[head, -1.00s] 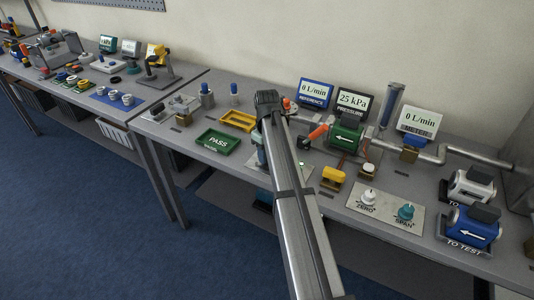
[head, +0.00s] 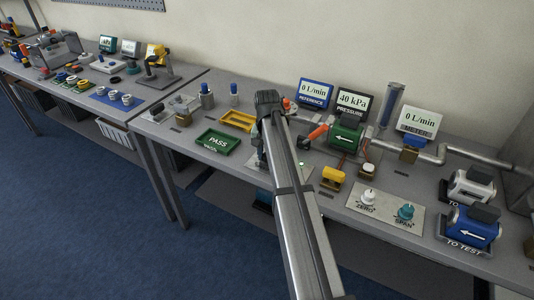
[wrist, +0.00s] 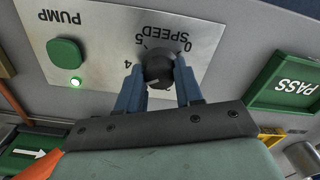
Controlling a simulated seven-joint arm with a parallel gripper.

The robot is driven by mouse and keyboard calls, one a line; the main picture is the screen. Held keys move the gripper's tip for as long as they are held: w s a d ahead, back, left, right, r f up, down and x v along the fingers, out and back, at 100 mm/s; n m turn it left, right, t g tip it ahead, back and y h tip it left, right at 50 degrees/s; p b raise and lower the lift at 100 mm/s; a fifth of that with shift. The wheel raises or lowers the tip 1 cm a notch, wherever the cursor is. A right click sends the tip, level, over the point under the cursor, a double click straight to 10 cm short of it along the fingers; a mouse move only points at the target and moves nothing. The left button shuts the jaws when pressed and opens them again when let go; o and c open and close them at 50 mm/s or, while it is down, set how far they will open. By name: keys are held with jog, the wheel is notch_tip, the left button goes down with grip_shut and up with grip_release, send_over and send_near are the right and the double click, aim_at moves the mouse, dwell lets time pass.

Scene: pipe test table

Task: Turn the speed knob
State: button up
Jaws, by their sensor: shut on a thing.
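The speed knob (wrist: 158,66) is a dark round knob on a metal panel (wrist: 110,30) marked PUMP and SPEED, seen in the wrist view. Numbers including 0, 4 and 5 show around it. My gripper (wrist: 158,78) has its two blue fingers on either side of the knob and is shut on it. A green pump button (wrist: 66,53) and a lit green lamp (wrist: 76,81) sit on the same panel. In the head view my arm hides the knob and most of the panel. The pressure display (head: 351,103) reads 40 kPa.
A green PASS tray (head: 218,142) and a yellow tray (head: 238,121) lie left of my arm. The reference display (head: 314,93) and meter display (head: 418,122) read 0 L/min. A ZERO and SPAN panel (head: 385,213) and a blue meter (head: 470,226) stand right.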

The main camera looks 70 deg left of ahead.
jog(key=m, duration=0.6)
jog(key=shift+m, duration=0.3)
dwell(0.4)
jog(key=o, duration=1)
jog(key=shift+o, duration=0.2)
notch_tip(320, 180, up, 14)
jog(key=shift+f, duration=0.1)
dwell(0.4)
